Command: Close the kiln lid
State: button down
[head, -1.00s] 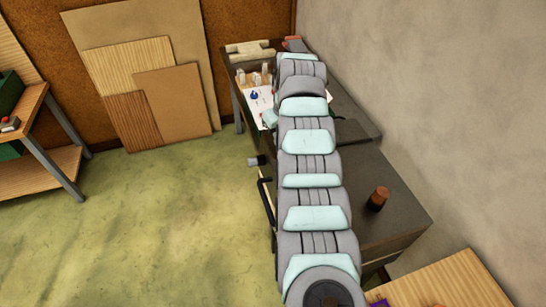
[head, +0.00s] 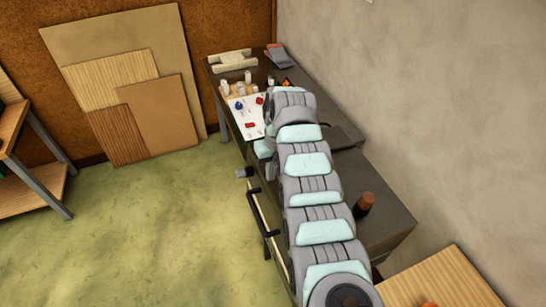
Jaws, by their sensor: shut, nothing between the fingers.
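I cannot clearly pick out the kiln or its lid. A black bar handle (head: 262,214) sticks out from the near left side of the dark bench, beside a pale narrow edge. I cannot tell whether it belongs to the kiln lid. A dark flat plate (head: 344,137) lies on the bench top right of my arm; I cannot tell what it is. My arm stretches over the bench from the bottom right and hides much of its middle. My gripper is not visible; the arm's far end is bent down and covers what is below.
The dark bench (head: 397,214) runs along the grey wall. On it are a white sheet (head: 247,128) with small coloured pieces, a pale block (head: 233,60) and a brown-topped bottle (head: 363,205). A knob (head: 244,172) protrudes left. Boards (head: 160,110) lean behind. The green floor at left is clear.

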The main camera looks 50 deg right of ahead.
aim_at(269, 187)
jog(key=shift+a+f, duration=0.15)
jog(key=shift+f, duration=1.85)
jog(key=shift+w+b, duration=0.1)
jog(key=shift+b, duration=0.2)
